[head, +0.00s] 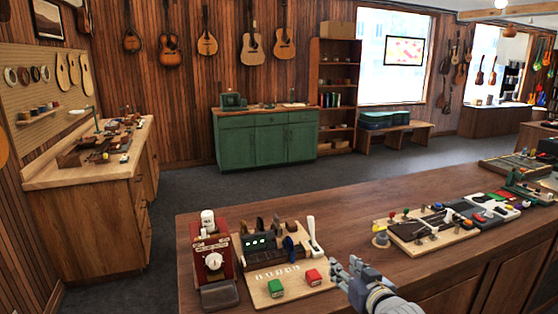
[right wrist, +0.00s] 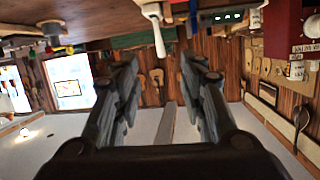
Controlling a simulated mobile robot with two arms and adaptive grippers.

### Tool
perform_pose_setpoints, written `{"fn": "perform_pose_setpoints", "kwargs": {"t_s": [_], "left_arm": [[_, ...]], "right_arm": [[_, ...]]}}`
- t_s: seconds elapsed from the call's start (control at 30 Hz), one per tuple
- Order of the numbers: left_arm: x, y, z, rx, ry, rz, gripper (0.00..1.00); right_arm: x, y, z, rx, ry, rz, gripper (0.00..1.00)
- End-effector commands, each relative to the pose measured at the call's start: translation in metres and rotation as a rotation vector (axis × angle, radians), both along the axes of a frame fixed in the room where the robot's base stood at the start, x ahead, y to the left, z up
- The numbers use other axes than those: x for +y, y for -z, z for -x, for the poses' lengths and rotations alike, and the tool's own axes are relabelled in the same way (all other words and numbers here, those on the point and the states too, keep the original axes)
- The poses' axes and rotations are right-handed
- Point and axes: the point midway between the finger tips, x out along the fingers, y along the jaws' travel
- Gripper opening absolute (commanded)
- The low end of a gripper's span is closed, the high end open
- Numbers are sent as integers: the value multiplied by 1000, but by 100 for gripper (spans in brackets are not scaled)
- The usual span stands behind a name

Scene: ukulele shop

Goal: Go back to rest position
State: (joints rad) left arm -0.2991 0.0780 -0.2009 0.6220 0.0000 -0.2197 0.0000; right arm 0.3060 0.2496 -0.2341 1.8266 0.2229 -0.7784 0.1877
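My left gripper is out of view.
A red machine (head: 211,255) stands at the counter's left end, beside a rack of tools. A tool board (head: 436,236) lies to the right, with more gear beyond. The counter between is clear. Another workbench (head: 100,176) and a green cabinet (head: 262,145) stand across the floor.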

Motion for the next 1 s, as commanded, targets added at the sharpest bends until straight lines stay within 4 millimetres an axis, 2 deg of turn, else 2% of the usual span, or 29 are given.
{"fn": "perform_pose_setpoints", "kwargs": {"t_s": [0.03,0.27,0.47,0.57,0.73,0.9,1.0], "left_arm": [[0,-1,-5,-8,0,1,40],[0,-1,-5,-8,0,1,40],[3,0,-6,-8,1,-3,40],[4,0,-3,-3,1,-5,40],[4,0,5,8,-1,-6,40],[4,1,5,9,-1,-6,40],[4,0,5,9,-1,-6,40]], "right_arm": [[1,11,8,24,-1,6,38],[2,47,42,119,0,36,38],[1,89,92,246,1,79,38],[-1,113,127,330,4,104,38],[-9,156,211,521,7,163,38],[-20,179,285,685,14,213,38],[-25,185,320,760,16,231,38]]}}
